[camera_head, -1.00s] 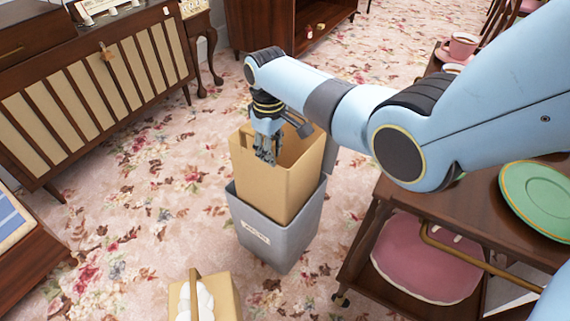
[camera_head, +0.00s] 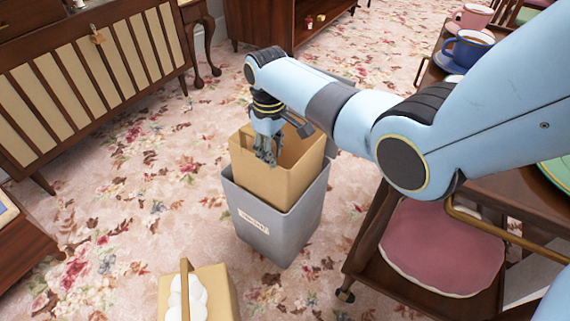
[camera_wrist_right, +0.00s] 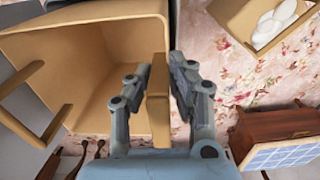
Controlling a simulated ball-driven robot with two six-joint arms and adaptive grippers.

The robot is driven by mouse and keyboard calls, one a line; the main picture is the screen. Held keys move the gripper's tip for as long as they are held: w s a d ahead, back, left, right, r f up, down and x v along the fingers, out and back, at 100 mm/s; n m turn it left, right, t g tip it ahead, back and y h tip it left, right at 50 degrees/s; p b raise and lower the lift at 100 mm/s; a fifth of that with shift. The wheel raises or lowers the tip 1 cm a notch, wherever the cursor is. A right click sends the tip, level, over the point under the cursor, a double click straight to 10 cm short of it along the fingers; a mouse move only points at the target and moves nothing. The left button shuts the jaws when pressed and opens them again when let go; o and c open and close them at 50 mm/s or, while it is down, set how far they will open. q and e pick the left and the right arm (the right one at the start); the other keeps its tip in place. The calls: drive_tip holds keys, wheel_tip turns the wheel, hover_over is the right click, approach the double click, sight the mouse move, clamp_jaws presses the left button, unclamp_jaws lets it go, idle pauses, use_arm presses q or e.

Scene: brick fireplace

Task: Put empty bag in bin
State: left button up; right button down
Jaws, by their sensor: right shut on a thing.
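The empty tan bag (camera_head: 282,182) is upright, with its lower part inside the grey bin (camera_head: 268,222) and its upper part standing above the rim. My right gripper (camera_head: 266,155) is shut on the bag's near upper edge. In the right wrist view the fingers (camera_wrist_right: 158,90) pinch a tan strip of the bag, and the bag's open, empty inside (camera_wrist_right: 90,70) shows at left. The bag's bottom is hidden by the bin walls. The bin stands on the floral carpet and carries a small label. My left gripper is not in view.
A second tan bag (camera_head: 222,292) with white round things in it stands on the carpet in front of the bin. A wooden trolley with a pink cushion (camera_head: 442,245) and cups (camera_head: 468,48) is at right. A slatted cabinet (camera_head: 90,75) is at left.

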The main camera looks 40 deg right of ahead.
drive_tip(key=c, duration=1.1)
unclamp_jaws()
wheel_tip(320, 180, up, 12)
drive_tip(key=shift+r, duration=0.1)
